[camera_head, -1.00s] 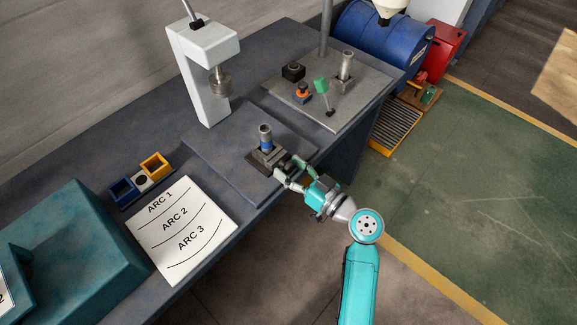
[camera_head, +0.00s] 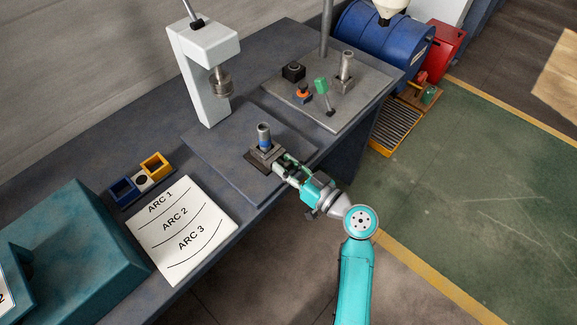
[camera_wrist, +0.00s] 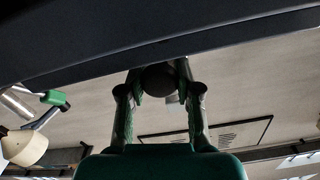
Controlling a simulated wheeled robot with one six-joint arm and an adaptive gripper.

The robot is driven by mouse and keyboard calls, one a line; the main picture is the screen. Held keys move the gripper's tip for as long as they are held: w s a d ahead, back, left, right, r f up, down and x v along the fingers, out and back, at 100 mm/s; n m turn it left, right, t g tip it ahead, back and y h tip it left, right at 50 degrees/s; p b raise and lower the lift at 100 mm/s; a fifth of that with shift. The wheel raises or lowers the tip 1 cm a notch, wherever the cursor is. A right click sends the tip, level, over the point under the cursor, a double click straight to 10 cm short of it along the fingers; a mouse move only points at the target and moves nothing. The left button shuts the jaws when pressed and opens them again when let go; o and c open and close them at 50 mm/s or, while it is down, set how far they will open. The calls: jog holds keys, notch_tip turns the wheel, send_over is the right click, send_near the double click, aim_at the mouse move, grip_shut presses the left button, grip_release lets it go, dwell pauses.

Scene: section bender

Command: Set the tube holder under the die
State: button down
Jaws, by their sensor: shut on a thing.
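In the wrist view my gripper's fingers (camera_wrist: 160,82) close on a dark rounded part, likely the holder's grip. The die (camera_head: 222,82) is a round metal piece hanging from the white press (camera_head: 204,75). The holder stands in front and to the right of the die, not beneath it.
A grey plate (camera_head: 350,105) at the back right carries a black block, an orange piece, a green-handled lever and a metal post. A blue and yellow tray (camera_head: 142,180) and an arc sheet (camera_head: 181,230) lie at left. Bare base plate shows between holder and press.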

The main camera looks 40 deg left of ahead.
aim_at(279, 160)
jog(key=a, duration=0.4)
jog(key=shift+w+a, duration=0.2)
jog(key=c, duration=0.8)
grip_release()
jog(key=shift+d, duration=0.1)
jog(key=d, duration=0.8)
jog(key=s+d, duration=0.1)
jog(key=d, duration=0.2)
jog(key=shift+d, duration=0.4)
